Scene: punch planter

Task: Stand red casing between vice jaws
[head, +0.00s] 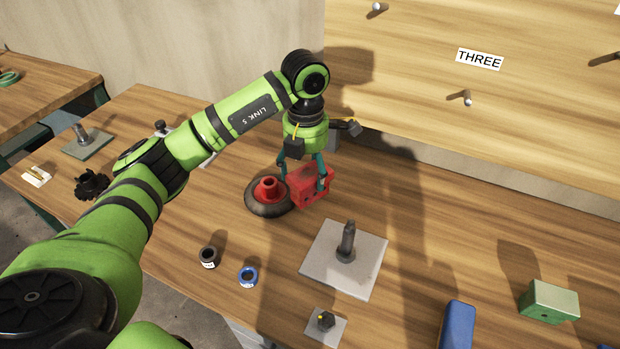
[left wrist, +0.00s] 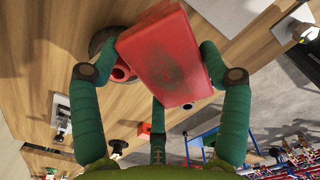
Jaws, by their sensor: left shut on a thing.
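The red casing (head: 311,190) is a box-shaped block with small dark holes in its side. My left gripper (head: 305,175) is shut on it, with fingers on either side, just above the wooden bench. In the left wrist view the casing (left wrist: 165,60) fills the space between the green fingers and has a dark smudge on its face. A dark round wheel with a red hub (head: 268,193) lies just left of the casing; the casing overlaps it in view. I cannot make out the vice jaws for sure. My right gripper is not in view.
A pale plate with a dark upright post (head: 335,270) stands in front of the casing. A blue block (head: 457,323) and a green box (head: 548,301) are to the right.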

